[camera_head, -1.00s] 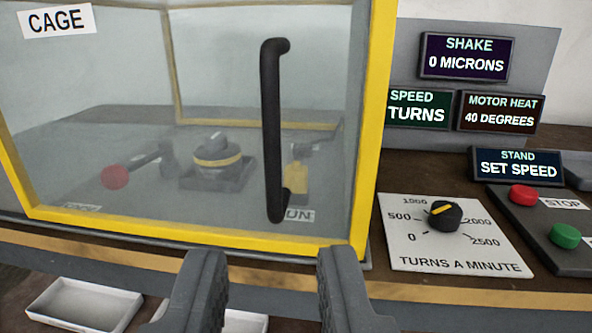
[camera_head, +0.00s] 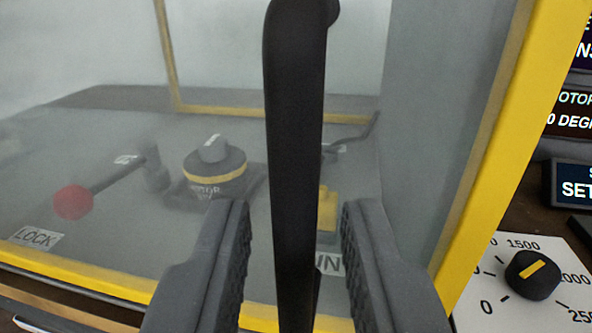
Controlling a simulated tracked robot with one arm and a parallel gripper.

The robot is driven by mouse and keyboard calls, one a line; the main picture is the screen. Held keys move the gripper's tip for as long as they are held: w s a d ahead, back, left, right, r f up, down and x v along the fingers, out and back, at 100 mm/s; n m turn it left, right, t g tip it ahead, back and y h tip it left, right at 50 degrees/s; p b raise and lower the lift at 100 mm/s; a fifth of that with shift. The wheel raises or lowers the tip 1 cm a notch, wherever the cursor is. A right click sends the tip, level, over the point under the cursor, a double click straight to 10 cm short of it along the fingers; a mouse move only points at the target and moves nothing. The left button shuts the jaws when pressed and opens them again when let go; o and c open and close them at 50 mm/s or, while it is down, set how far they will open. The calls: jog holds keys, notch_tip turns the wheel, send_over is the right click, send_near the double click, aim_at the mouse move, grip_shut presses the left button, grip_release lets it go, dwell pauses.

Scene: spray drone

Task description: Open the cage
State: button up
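The cage (camera_head: 487,150) has a yellow frame and clear panels, and its front panel is closed in front of me. Its black upright handle (camera_head: 295,150) stands close before my gripper. My gripper (camera_head: 296,225) is open, with one grey finger on each side of the handle's lower part. Gaps show between the handle and both fingers. The handle's lower end is cut off by the picture edge.
Behind the panel are a motor (camera_head: 214,170), a red-knobbed lever (camera_head: 73,202) by a LOCK label (camera_head: 37,238), and a yellow part (camera_head: 327,208). Outside on the right are a speed dial (camera_head: 533,274) and display screens (camera_head: 575,187).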

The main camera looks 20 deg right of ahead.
jog(key=shift+w+d, duration=0.3)
jog(key=shift+w, duration=0.3)
grip_shut()
jog(key=shift+d+r, duration=0.1)
